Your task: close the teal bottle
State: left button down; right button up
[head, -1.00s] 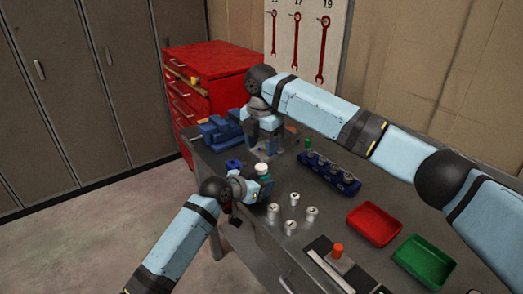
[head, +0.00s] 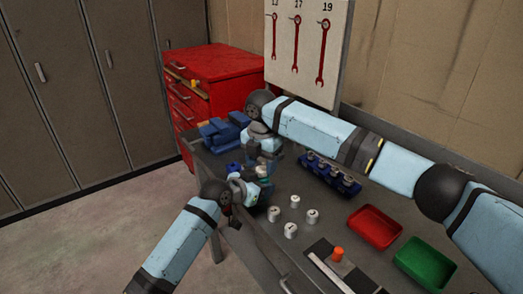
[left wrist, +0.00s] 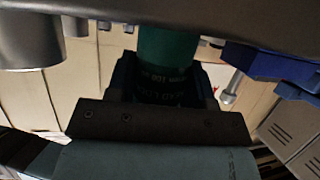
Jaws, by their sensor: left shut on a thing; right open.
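The teal bottle (head: 262,171) is mostly hidden in the head view between my two grippers. In the left wrist view its green-teal side (left wrist: 168,52) with printed lettering stands between my fingers. My left gripper (head: 258,184) is shut on it. My right gripper (head: 263,158) is open, pointing down directly above the bottle's top, very close to it. Whether it touches the top is hidden. A small blue piece, perhaps a cap (head: 233,168), lies on the bench just left of the grippers.
A blue vise (head: 218,132) stands at the bench's far left corner. A blue rack (head: 330,175) lies behind, right of my grippers. Several white-metal cylinders (head: 295,201) stand in front. Red (head: 375,227) and green (head: 425,262) trays are at the right.

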jog(key=shift+f, duration=0.7)
jog(key=c, duration=0.9)
jog(key=shift+m, duration=1.6)
jog(key=shift+c, duration=0.2)
jog(key=o, duration=1)
jog(key=shift+r, duration=0.1)
jog(key=shift+r, duration=2.15)
